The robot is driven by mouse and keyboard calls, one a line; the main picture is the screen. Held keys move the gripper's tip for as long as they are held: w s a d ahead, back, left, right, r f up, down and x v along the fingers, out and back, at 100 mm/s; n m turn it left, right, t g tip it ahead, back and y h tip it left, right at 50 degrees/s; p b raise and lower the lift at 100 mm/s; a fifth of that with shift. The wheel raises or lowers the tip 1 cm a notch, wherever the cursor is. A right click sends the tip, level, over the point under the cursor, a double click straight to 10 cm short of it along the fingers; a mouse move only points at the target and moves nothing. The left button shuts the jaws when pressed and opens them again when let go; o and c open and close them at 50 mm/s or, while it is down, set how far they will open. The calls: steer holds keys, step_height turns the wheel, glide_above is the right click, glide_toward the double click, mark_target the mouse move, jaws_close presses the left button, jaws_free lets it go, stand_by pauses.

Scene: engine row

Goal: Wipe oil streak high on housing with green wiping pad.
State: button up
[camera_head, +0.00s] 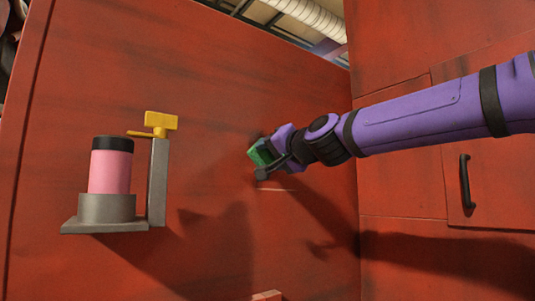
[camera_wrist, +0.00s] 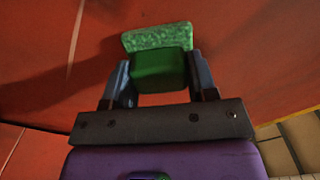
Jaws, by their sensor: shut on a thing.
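The red housing (camera_head: 225,75) rises as a large, faintly dark-marked wall; it also fills much of the wrist view (camera_wrist: 45,65). My gripper (camera_head: 268,160) is high in front of it, shut on the green wiping pad (camera_head: 259,154). In the wrist view, the pad (camera_wrist: 158,38) has a mottled face plate and a plain green block between the two fingers (camera_wrist: 159,75). The pad's face points at the housing, at or very near it; I cannot tell whether they touch. A dark smudge shows beside the pad, but I cannot tell the oil streak from shadow.
A grey bracket (camera_head: 105,226) on the left of the housing holds a pink cylinder (camera_head: 110,172) with a black top. A yellow handle (camera_head: 160,122) tops its post. A red side panel with a black handle (camera_head: 466,184) stands right.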

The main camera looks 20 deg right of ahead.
steer(key=shift+d+r, duration=1.4)
steer(key=shift+d, duration=0.4)
steer(key=shift+s+a, duration=0.25)
steer(key=shift+a, duration=1.75)
steer(key=shift+s+a, duration=0.2)
steer(key=shift+a, duration=1.8)
steer(key=shift+s+d, duration=0.2)
steer(key=shift+s, duration=0.75)
steer(key=shift+s+d, duration=0.2)
steer(key=shift+s, duration=0.8)
steer(key=shift+s+d, duration=0.2)
steer(key=shift+s, duration=0.75)
steer(key=shift+s, duration=0.1)
steer(key=s, duration=0.2)
steer(key=shift+s+d, duration=0.3)
steer(key=shift+s, duration=0.1)
